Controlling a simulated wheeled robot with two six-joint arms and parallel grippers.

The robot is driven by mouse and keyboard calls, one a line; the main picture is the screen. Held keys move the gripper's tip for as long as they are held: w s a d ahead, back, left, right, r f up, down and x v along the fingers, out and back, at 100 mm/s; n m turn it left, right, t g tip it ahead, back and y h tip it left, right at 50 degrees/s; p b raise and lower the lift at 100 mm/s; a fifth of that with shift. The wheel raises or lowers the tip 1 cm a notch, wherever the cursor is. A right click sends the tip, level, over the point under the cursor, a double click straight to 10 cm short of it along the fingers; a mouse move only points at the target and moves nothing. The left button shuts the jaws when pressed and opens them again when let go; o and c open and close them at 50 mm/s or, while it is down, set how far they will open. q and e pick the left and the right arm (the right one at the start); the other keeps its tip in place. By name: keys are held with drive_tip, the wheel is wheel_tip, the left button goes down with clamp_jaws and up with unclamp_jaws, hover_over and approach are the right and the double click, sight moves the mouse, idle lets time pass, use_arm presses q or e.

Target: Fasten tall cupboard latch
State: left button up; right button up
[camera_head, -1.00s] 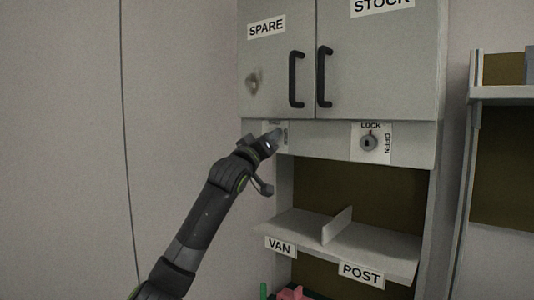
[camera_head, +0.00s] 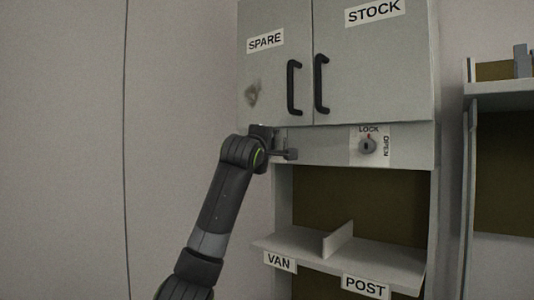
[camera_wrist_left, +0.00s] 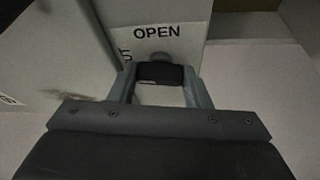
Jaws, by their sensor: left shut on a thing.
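The grey cupboard (camera_head: 372,80) has two upper doors, both closed, with dark handles. A white latch plate marked OPEN (camera_wrist_left: 165,31) shows in the left wrist view, with a grey round boss and a dark latch handle (camera_wrist_left: 161,73) in front of it. My left gripper (camera_wrist_left: 161,84) is shut on this dark handle, one finger at each side. In the head view my left gripper (camera_head: 284,153) is at the strip below the SPARE door, and the arm hides most of that latch. I cannot tell the handle's angle. My right gripper is not in view.
A second, round lock (camera_head: 367,147) marked LOCK and OPEN sits to the right on the same strip. Below is an open shelf (camera_head: 375,254) with a divider and VAN and POST labels. Another shelf unit (camera_head: 500,96) stands at the far right.

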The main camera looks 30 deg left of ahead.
use_arm(q)
drive_tip(key=shift+n+g+b, duration=0.3)
drive_tip(key=shift+n, duration=0.7)
drive_tip(key=o, duration=1)
drive_tip(key=b+v, duration=0.3)
drive_tip(key=v, duration=0.5)
drive_tip(key=b+v, duration=0.3)
drive_tip(key=v, duration=0.6)
drive_tip(key=shift+s+r, duration=0.2)
drive_tip(key=shift+s, duration=0.05)
